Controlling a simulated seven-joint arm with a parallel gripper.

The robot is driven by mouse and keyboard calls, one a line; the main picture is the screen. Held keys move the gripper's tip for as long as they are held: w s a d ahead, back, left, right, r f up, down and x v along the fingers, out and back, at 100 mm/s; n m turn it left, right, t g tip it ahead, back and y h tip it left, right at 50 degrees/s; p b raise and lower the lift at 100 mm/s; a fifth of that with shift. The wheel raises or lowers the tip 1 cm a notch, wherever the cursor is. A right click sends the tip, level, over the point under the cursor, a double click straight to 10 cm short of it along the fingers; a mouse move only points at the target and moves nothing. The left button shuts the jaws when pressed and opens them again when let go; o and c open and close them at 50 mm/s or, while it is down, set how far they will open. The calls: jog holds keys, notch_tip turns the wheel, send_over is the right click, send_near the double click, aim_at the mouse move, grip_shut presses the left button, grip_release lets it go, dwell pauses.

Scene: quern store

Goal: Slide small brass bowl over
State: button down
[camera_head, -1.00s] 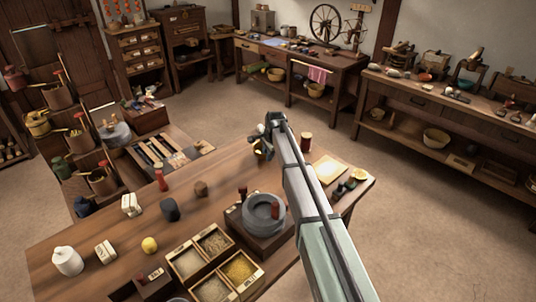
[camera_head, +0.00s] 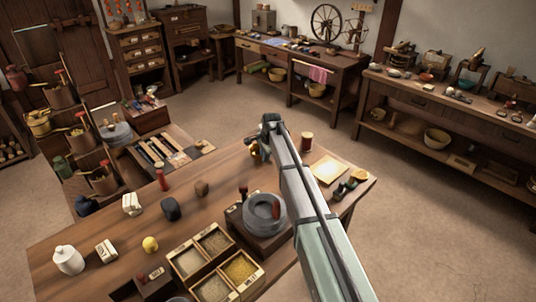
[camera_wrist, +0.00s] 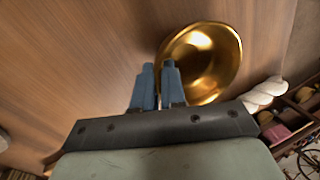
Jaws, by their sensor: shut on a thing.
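The small brass bowl (camera_wrist: 212,60) shows shiny and gold in the wrist view, its open side facing the camera, on or just over the wooden table. My gripper (camera_wrist: 158,80) has its two blue fingers close together at the bowl's near rim, shut on it. In the head view my gripper (camera_head: 262,150) is at the far edge of the table. Only a small yellow part of the bowl (camera_head: 254,151) shows there, as my arm hides the rest. I cannot tell whether the bowl touches the tabletop.
A quern (camera_head: 263,213) stands on the table (camera_head: 205,222) near my arm. Grain boxes (camera_head: 240,271) sit in front. A red spool (camera_head: 307,142) and a pale board (camera_head: 328,170) lie right of my arm. White twisted yarn (camera_wrist: 263,94) is beside the bowl.

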jog(key=shift+s+a+f, duration=0.15)
jog(key=shift+s+a, duration=6.05)
jog(key=shift+s, duration=0.25)
jog(key=c, duration=1.1)
grip_release()
jog(key=shift+w, duration=0.15)
jog(key=v, duration=1.4)
